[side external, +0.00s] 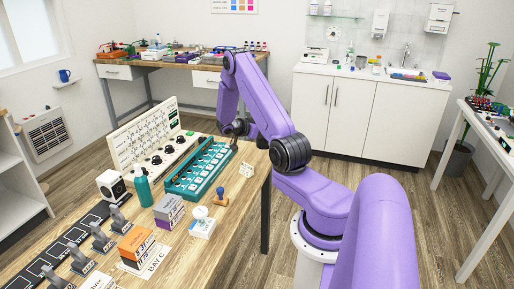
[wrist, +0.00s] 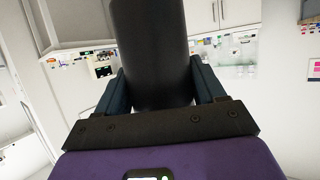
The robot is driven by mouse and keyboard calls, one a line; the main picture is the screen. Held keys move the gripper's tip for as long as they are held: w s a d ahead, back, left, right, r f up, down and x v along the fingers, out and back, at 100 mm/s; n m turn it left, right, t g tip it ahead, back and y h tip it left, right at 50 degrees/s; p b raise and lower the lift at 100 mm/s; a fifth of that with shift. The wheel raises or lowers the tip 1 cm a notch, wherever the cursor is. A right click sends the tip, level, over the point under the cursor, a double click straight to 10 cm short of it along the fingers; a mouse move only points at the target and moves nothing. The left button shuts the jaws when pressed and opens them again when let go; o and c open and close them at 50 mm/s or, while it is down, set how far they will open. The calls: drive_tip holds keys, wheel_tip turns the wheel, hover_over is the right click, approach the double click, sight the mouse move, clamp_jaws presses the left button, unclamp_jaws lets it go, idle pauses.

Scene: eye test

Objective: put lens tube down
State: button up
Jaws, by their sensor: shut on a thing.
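The lens tube (wrist: 155,55) is a plain dark cylinder, large in the wrist view. My gripper (wrist: 160,88) is shut on it, with one dark blue finger on each side. The tube's far end runs out of the top of the wrist view. In the side view my gripper (side external: 236,128) is small and dark, above the back right end of the teal tray (side external: 168,190). The tube is hard to tell from the gripper there, and I cannot tell whether it touches anything below.
The wooden workbench (side external: 232,208) also bears a white panel with dark knobs (side external: 146,135), a teal bottle (side external: 143,187), stacked boxes (side external: 168,211), a blue-handled stamp (side external: 220,197) and a small sign (side external: 246,170). Grey clamp-like stands (side external: 101,238) line the front left. Bare wood shows at the right edge.

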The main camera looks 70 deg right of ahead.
drive_tip(key=shift+w+d+f, duration=1)
drive_tip(key=shift+d+f, duration=0.55)
drive_tip(key=shift+f, duration=0.4)
drive_tip(key=shift+w+d+f, duration=1.05)
drive_tip(key=shift+d+f, duration=0.5)
drive_tip(key=shift+f, duration=0.4)
drive_tip(key=shift+w+d+f, duration=1)
drive_tip(key=shift+d+f, duration=0.55)
drive_tip(key=shift+f, duration=0.4)
drive_tip(key=shift+f, duration=0.15)
drive_tip(key=o, duration=1.1)
drive_tip(key=shift+o, duration=0.2)
